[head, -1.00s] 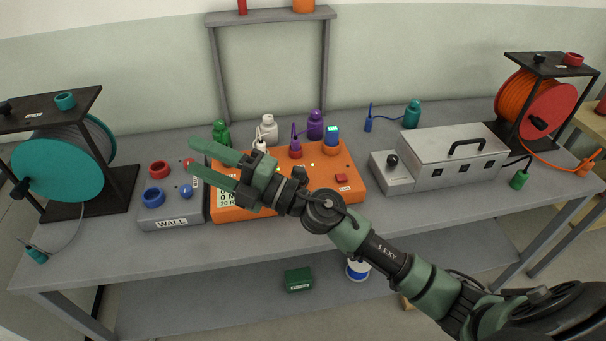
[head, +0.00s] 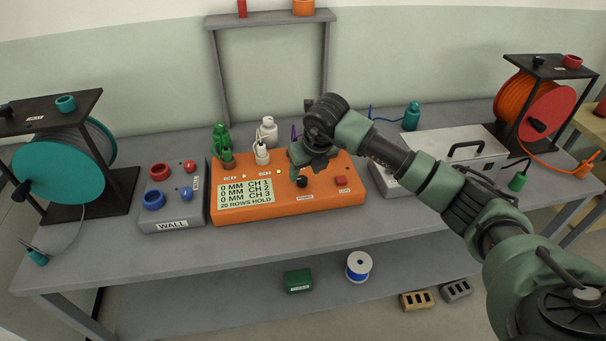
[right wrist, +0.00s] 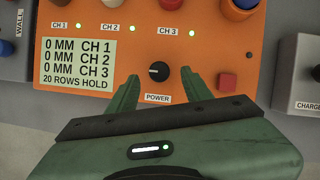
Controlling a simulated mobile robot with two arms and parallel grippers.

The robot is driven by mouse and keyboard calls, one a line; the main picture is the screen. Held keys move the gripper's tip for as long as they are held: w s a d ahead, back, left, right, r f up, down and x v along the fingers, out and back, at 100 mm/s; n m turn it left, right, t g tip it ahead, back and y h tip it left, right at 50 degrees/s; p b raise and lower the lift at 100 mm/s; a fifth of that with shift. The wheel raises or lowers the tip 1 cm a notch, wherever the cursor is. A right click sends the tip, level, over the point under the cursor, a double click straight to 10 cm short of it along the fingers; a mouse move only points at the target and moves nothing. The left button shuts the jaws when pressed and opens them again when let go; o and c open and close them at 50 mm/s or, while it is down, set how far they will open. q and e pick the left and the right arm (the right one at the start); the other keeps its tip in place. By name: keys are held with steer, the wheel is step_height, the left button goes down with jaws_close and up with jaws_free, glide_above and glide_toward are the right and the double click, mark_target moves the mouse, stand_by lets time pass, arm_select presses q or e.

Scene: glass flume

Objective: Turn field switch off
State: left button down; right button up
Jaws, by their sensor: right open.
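The orange box (head: 235,212) stands on the bench. Its black round knob (right wrist: 159,72) carries a white pointer mark and sits above a POWER label (right wrist: 158,98); no label reading "field" is legible. The knob also shows in the head view (head: 302,181). My right gripper (right wrist: 158,80) is open and empty. Its two green fingers point at the box face, one on each side of the knob, with gaps between. In the head view my right gripper (head: 303,160) hangs over the box. My left gripper is not in view.
The display (right wrist: 75,63) reads 0 MM for three channels and 20 ROWS HOLD. Green lights glow by the CH labels. A red button (right wrist: 228,81) sits right of the knob. A grey WALL box (head: 172,212) stands left, a metal case (head: 460,170) right.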

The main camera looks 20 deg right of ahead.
mark_target(303, 179)
steer(key=shift+x, duration=1.75)
steer(key=shift+c, duration=0.3)
jaws_close()
